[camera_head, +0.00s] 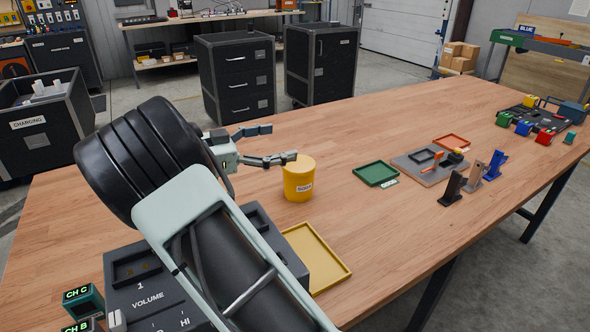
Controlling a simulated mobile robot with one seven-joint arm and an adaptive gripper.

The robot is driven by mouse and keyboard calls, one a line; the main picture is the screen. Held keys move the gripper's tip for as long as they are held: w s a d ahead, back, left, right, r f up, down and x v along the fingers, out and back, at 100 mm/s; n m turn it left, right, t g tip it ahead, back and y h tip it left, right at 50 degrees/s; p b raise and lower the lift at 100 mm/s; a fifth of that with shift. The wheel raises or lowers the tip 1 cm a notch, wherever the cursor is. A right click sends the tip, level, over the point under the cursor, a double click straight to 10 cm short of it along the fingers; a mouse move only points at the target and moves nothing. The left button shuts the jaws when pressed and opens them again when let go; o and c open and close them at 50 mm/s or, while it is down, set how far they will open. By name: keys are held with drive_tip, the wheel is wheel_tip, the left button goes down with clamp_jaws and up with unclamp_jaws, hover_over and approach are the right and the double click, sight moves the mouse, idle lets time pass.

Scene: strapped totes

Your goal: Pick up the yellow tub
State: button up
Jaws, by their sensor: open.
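The yellow tub (298,181) stands upright on the wooden table, near the middle of the view. It is a round tub with a flat top and a small white label on its front. My gripper (282,143) is open, just left of the tub and a little behind it in the picture. The nearer finger's tip overlaps the upper left edge of the tub in the picture. I cannot tell whether it touches. Nothing is between the fingers that I can see.
A yellow tray (335,274) and a dark volume panel (145,297) lie in front, partly hidden by my arm. A green tray (376,174), a grey board (418,175) and upright clips (453,188) stand to the right. Bare tabletop (400,115) lies behind the tub.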

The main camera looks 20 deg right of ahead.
drive_tip(key=a+f+h, duration=0.1)
drive_tip(key=n, duration=0.1)
approach(299, 163)
drive_tip(key=shift+d+f+t, duration=0.2)
drive_tip(key=shift+d+t, duration=0.2)
drive_tip(key=shift+d, duration=0.85)
drive_tip(key=shift+w+d, duration=0.25)
drive_tip(key=shift+d, duration=0.75)
drive_tip(key=shift+w+d+p, duration=0.15)
drive_tip(key=shift+w+d, duration=0.1)
drive_tip(key=shift+d, duration=1.1)
drive_tip(key=shift+w+d+p, duration=0.15)
drive_tip(key=shift+w+d, duration=0.1)
drive_tip(key=shift+d, duration=1.1)
drive_tip(key=c, duration=1.7)
drive_tip(key=shift+r, duration=0.1)
drive_tip(key=shift+c, duration=0.8)
